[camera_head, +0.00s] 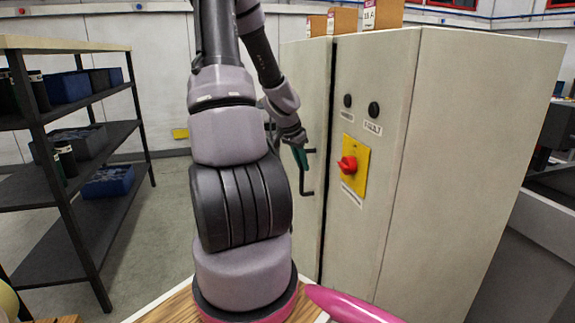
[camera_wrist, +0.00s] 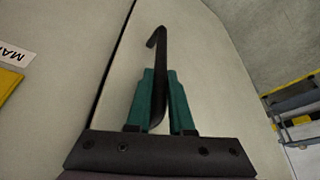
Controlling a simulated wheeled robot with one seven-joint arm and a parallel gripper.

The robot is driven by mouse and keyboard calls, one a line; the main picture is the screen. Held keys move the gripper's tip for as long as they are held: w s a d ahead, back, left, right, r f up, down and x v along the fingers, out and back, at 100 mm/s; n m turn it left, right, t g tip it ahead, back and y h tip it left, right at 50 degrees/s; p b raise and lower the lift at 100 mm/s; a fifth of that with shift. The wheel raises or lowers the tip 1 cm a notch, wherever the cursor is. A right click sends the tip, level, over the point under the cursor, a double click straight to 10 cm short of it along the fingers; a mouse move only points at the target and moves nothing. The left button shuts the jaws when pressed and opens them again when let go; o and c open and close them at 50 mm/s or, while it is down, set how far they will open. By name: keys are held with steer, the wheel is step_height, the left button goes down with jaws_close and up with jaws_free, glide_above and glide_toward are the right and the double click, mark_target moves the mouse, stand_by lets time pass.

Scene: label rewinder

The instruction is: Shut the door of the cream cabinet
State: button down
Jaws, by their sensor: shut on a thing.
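The cream cabinet (camera_head: 435,150) stands right of centre in the head view. Its door (camera_head: 299,75) is the panel left of the front with the red switch, and it also shows in the wrist view (camera_wrist: 205,70). A narrow dark seam runs between door and front; I cannot tell whether the door is fully flush. My gripper (camera_head: 300,158) is at the door's black handle (camera_head: 308,182). In the wrist view its green fingers (camera_wrist: 158,100) are shut around the handle (camera_wrist: 161,55), one on each side. My arm hides part of the door in the head view.
A red rotary switch (camera_head: 347,165) on a yellow plate sticks out from the cabinet front. A black shelf rack (camera_head: 70,205) with blue bins stands at left. Open grey floor (camera_head: 150,230) lies between rack and cabinet. Boxes (camera_head: 342,20) sit on the cabinet top.

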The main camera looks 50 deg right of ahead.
mark_target(315, 166)
steer(key=shift+s+d, duration=1.15)
steer(key=shift+d, duration=0.2)
steer(key=shift+s+d, duration=0.15)
steer(key=c, duration=0.8)
jaws_free()
steer(key=shift+s+d, duration=0.1)
steer(key=shift+w+a+r, duration=0.3)
steer(key=shift+r, duration=0.15)
steer(key=v, duration=0.9)
steer(key=shift+r, duration=0.4)
steer(key=shift+s+a, duration=0.1)
